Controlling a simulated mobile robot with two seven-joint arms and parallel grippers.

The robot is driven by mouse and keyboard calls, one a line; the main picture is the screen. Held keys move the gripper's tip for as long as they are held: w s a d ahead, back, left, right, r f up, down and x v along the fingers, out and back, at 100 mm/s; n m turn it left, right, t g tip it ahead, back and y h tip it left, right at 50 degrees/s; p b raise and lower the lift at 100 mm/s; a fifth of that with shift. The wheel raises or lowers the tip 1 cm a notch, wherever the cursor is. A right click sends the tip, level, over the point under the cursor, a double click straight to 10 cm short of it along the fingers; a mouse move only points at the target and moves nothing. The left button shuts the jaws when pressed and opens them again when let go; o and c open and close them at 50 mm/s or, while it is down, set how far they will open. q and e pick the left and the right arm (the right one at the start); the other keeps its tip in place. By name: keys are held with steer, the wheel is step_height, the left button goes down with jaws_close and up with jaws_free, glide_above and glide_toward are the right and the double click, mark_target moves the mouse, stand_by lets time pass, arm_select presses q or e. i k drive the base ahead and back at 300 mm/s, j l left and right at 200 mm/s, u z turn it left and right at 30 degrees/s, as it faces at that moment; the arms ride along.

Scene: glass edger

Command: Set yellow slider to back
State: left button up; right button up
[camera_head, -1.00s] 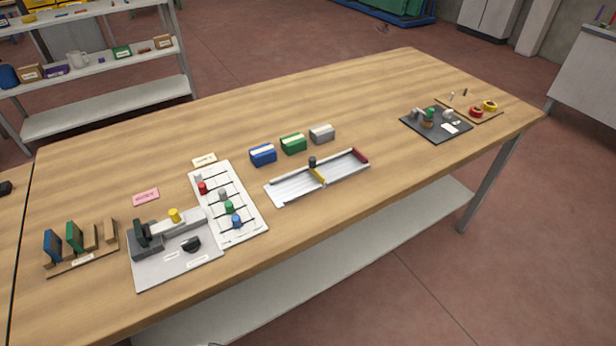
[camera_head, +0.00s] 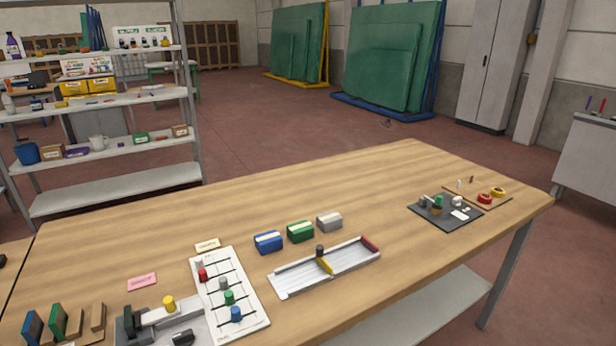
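A yellow knob (camera_head: 169,303) stands upright beside the bar of a grey fixture (camera_head: 160,332) at the lower left; I cannot tell what its base runs on. A white panel (camera_head: 254,322) with dark slots lies just right of it. It carries a red knob (camera_head: 203,275), a grey knob (camera_head: 223,284), a green knob (camera_head: 229,297) and a blue knob (camera_head: 236,314). A separate metal tray (camera_head: 300,275) holds a yellow crosspiece (camera_head: 325,266) with a dark knob (camera_head: 320,251) near its far end. Neither of my grippers is in view.
Blue (camera_head: 268,242), green (camera_head: 300,231) and grey (camera_head: 329,222) blocks stand behind the tray. A wooden rack (camera_head: 88,330) is at the lower left. A dark board (camera_head: 460,221) with small parts lies at the right. The wooden table (camera_head: 400,180) is clear at the back.

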mark_target(171, 309)
steer(key=k+j+u, duration=0.15)
steer(key=u, duration=0.9)
